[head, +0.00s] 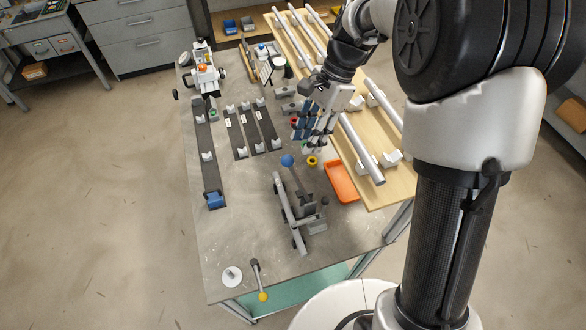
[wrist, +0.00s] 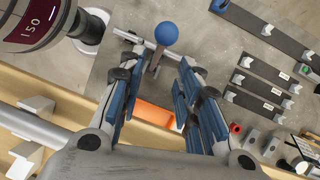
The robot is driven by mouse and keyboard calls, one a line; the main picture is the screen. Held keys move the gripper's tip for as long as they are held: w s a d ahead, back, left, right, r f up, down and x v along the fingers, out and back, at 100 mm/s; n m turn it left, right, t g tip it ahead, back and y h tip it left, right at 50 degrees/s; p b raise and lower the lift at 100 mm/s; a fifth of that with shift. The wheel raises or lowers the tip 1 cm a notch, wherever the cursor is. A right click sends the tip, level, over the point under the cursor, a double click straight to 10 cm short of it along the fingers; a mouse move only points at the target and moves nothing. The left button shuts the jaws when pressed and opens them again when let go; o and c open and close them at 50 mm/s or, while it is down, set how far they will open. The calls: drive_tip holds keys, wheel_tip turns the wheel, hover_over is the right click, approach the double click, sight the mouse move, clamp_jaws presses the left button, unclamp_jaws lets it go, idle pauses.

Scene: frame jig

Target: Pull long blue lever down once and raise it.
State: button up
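The long lever has a blue ball knob (head: 287,160) on a dark shaft (head: 298,183) that rises at a tilt from a grey clamp-like fixture (head: 310,215) on the table. In the wrist view the blue knob (wrist: 166,33) lies ahead of the fingertips, near the line between them. My gripper (head: 311,138) is above the table, just behind and right of the knob in the head view. In the wrist view my gripper (wrist: 158,80) has its blue-padded fingers spread wide with nothing between them. No contact with the knob shows.
A shorter yellow-knobbed lever (head: 262,296) stands at the front edge beside a white disc (head: 232,276). A wooden board with metal tubes (head: 362,148) is at right. Dark rails (head: 208,160) lie left.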

sight(293, 172)
drive_tip(key=b+x, duration=0.1)
drive_tip(key=x, duration=1.1)
drive_tip(key=shift+w+d+b, duration=0.1)
drive_tip(key=shift+b, duration=0.2)
clamp_jaws()
